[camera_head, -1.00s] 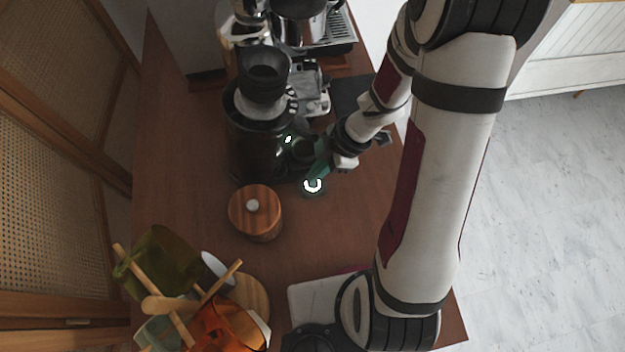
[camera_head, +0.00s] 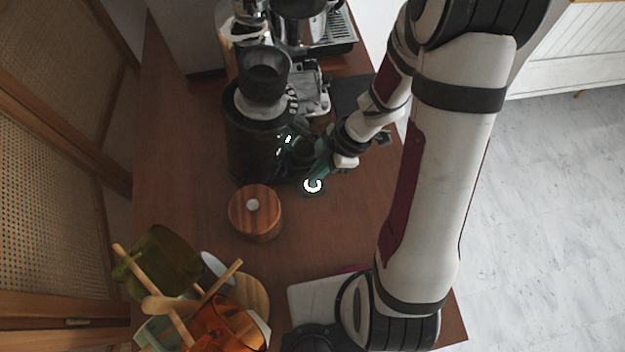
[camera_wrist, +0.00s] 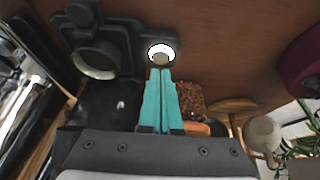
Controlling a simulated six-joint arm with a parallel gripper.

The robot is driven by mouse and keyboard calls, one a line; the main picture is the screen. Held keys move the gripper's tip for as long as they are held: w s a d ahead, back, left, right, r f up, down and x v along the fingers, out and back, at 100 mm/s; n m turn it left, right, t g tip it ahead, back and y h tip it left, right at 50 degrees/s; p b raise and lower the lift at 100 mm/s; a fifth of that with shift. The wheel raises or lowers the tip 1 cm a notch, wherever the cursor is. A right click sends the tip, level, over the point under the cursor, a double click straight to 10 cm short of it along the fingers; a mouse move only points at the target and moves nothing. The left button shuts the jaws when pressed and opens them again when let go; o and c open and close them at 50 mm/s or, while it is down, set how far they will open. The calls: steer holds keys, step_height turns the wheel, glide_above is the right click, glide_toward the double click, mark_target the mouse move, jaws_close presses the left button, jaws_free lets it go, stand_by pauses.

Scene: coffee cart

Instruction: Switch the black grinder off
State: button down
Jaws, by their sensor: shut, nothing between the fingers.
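The black grinder (camera_head: 250,145) stands upright on the brown cart top, with its dark hopper (camera_head: 264,70) on top. A lit white ring (camera_head: 313,186) glows low at the grinder's front; it also shows in the wrist view (camera_wrist: 161,46), around a paler centre. My gripper (camera_head: 312,174) is shut and empty. Its teal fingers (camera_wrist: 161,72) point at the lit ring and their tips sit right at its edge in the wrist view. I cannot tell whether they touch the centre. A black part with a round opening (camera_wrist: 95,62) is left of the fingers.
A round wooden lidded jar (camera_head: 255,213) stands close in front of the grinder. Cups and wooden utensils (camera_head: 185,290) crowd the lower left. A coffee machine (camera_head: 310,25) is behind the grinder. Bare cart top (camera_head: 320,235) lies right of the jar.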

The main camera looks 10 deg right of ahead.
steer(key=shift+f, duration=0.9)
stand_by(1.1)
steer(key=shift+r, duration=2.8)
steer(key=shift+w, duration=0.1)
